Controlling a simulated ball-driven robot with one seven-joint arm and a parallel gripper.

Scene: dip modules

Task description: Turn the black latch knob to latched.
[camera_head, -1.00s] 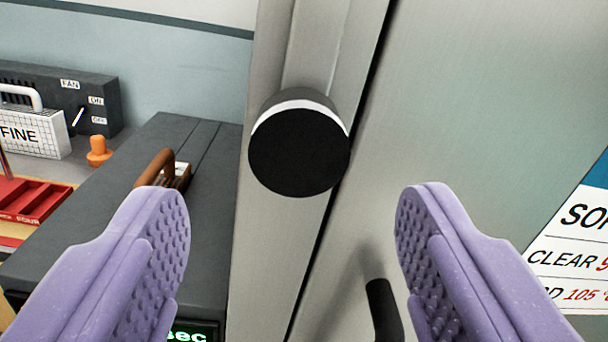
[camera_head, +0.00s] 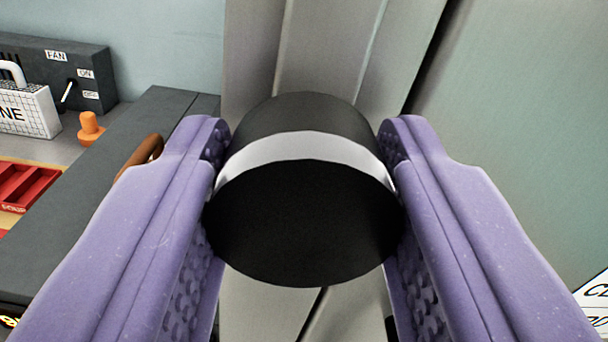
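The black latch knob (camera_head: 303,225) is large in the middle of the view. It is round, with a flat black face and a white band around its side. It sits on a grey metal strip beside the dark door gap. My gripper (camera_head: 304,140) has one purple, studded finger on each side of the knob. The fingers are shut on it, and both pads appear to touch its sides. No latched marking is visible, so I cannot tell the latch state.
A grey door panel (camera_head: 530,130) fills the right, with a white sign cut off at the edge. At left are a dark case (camera_head: 110,180) with a brown handle, an orange peg (camera_head: 90,128), a red tray (camera_head: 22,185) and a dark fan switch box (camera_head: 85,75).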

